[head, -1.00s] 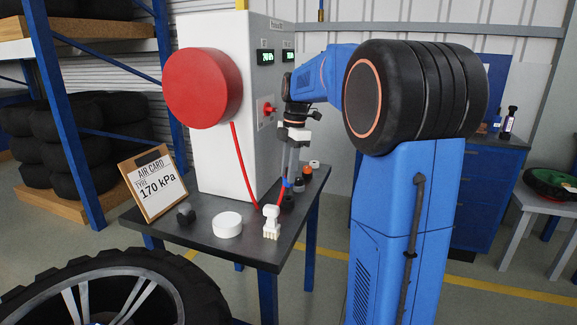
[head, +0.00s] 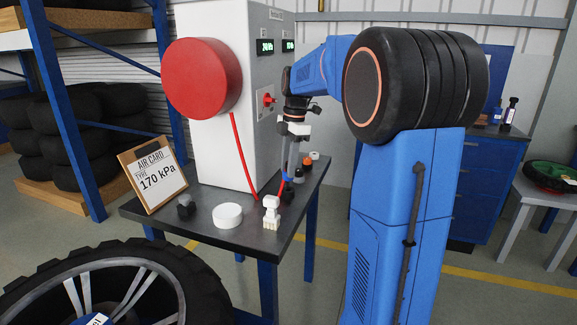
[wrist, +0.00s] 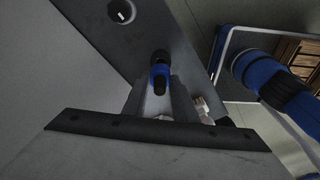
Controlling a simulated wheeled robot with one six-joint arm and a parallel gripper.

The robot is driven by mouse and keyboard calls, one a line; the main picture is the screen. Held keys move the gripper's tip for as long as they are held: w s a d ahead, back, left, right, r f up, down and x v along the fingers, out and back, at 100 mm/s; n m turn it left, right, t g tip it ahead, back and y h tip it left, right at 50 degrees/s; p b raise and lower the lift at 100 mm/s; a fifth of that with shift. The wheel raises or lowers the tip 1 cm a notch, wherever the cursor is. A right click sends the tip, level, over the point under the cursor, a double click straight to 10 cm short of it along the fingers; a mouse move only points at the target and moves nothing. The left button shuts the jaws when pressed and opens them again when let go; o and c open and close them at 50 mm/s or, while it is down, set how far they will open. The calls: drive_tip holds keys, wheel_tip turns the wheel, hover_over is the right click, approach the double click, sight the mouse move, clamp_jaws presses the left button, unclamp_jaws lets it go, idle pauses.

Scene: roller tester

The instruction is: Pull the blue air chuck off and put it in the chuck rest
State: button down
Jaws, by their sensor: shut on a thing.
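My gripper (head: 288,166) points down over the right side of the dark table, with its fingers closed around a small blue piece. This is the blue air chuck (head: 287,178), low above the tabletop. The wrist view shows the chuck (wrist: 160,76) as a blue body with black ends between my fingers. A black fitting (head: 287,195) stands directly below it; I cannot tell whether they touch. I cannot clearly make out which item is the chuck rest.
The white tester cabinet (head: 222,150) with a red reel (head: 202,78) stands close left of my arm. A red hose (head: 243,152) hangs from it. A white disc (head: 227,215), a white fitting (head: 271,211) and an air card (head: 153,176) are on the table (head: 205,240). A tyre (head: 190,270) is in front.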

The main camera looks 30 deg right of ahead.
drive_tip(key=shift+f, duration=1.9)
drive_tip(key=c, duration=1.4)
unclamp_jaws()
drive_tip(key=shift+o, duration=0.2)
drive_tip(key=shift+r, duration=0.1)
wheel_tip(320, 180, up, 17)
drive_tip(key=d, duration=0.2)
drive_tip(key=s+a+f+m+t+h, duration=0.1)
drive_tip(key=s+a+f+m, duration=0.3)
drive_tip(key=s+a, duration=0.3)
drive_tip(key=s+a+f+m+t, duration=0.1)
drive_tip(key=s+a+f+m, duration=0.4)
drive_tip(key=s, duration=0.4)
drive_tip(key=s+a+f+m+t, duration=0.1)
drive_tip(key=s+a+f+m, duration=0.2)
drive_tip(key=s+f, duration=0.4)
drive_tip(key=s+a+f+m+t, duration=0.1)
drive_tip(key=s+a+f+m, duration=0.2)
drive_tip(key=s+f, duration=0.4)
drive_tip(key=shift+m+t, duration=0.3)
drive_tip(key=shift+m, duration=0.6)
